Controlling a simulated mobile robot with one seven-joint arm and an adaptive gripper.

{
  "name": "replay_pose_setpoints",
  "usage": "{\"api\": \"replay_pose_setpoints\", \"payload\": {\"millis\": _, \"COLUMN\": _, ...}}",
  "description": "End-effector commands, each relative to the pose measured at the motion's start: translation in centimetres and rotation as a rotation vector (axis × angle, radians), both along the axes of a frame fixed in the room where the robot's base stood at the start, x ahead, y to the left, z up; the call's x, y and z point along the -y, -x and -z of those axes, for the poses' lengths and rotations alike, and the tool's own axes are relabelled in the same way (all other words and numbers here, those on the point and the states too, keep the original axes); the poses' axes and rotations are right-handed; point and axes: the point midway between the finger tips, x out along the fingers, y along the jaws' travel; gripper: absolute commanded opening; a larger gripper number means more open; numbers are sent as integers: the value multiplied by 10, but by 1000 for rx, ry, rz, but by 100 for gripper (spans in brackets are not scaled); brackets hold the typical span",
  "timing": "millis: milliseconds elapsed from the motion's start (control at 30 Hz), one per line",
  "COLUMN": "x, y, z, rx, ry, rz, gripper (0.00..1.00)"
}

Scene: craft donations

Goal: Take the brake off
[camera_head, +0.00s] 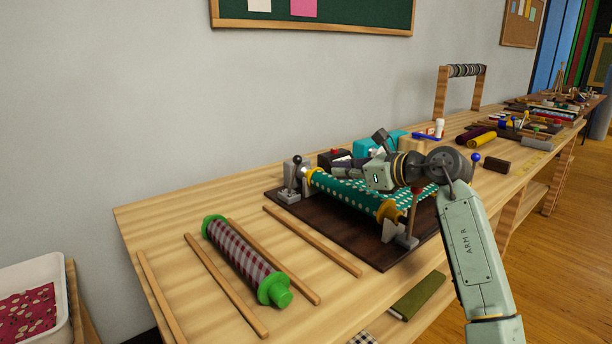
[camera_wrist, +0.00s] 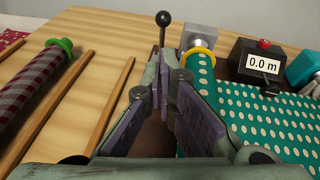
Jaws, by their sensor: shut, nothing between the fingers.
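The brake lever looks like the upright dark rod with a black ball knob (camera_wrist: 163,18), beside a grey metal block at the far left end of the fabric roll. The knob also shows in the head view (camera_head: 297,160). My gripper (camera_head: 341,166) reaches left over the teal dotted fabric (camera_head: 350,189). In the wrist view my gripper (camera_wrist: 164,72) is shut and empty, its fingertips just short of the lever and apparently apart from it. The fingers hide the rod's lower part. The lever's contact with the roll cannot be told.
A black meter reading 0.0 m (camera_wrist: 257,62) stands right of the roll. A plaid roll with green ends (camera_head: 246,258) lies among wooden strips on the left. The dark base board (camera_head: 390,254) carries the fabric stand. Space above the lever looks clear.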

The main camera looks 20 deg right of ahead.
Motion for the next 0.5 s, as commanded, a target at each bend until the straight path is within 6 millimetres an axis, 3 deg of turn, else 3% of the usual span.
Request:
{"api": "replay_pose_setpoints", "payload": {"millis": 267, "x": -3, "y": -4, "z": 0, "rx": 0, "ry": -1, "rz": -2, "gripper": 0}}
{"api": "replay_pose_setpoints", "payload": {"millis": 500, "x": -20, "y": -34, "z": 9, "rx": -1, "ry": -3, "rz": -4, "gripper": 0}}
